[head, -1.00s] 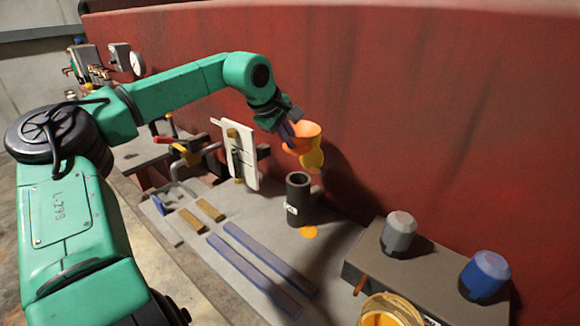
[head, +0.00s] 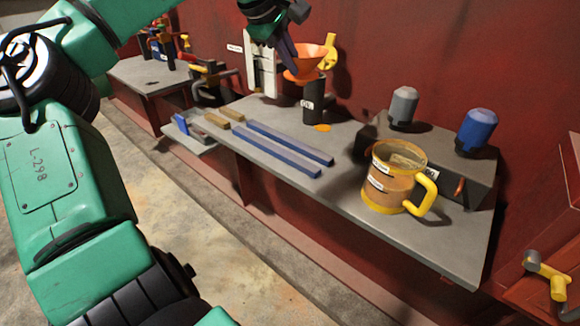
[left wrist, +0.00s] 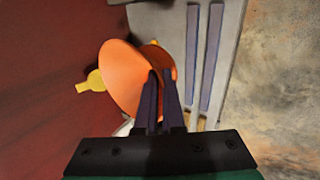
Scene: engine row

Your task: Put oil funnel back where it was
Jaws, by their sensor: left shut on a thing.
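The orange oil funnel (head: 303,66) is held by its rim in my left gripper (head: 291,54), near the red wall. In the left wrist view my left gripper (left wrist: 163,80) has its fingers on the rim of the funnel (left wrist: 124,78), whose wide mouth is tilted to the left. A yellow part (head: 329,52) shows beside the funnel. A dark upright cylinder (head: 314,101) with a white label stands on the grey bench, just below the funnel in the head view. I cannot tell whether the spout is inside it or apart. My right gripper is out of view.
An orange spot (head: 322,128) lies by the cylinder. Blue bars (head: 280,150) lie on the bench (head: 345,185). A yellow-rimmed jug (head: 388,190) stands right of them, near a grey block with a grey cap (head: 403,106) and a blue cap (head: 477,130). A white panel (head: 262,75) stands left.

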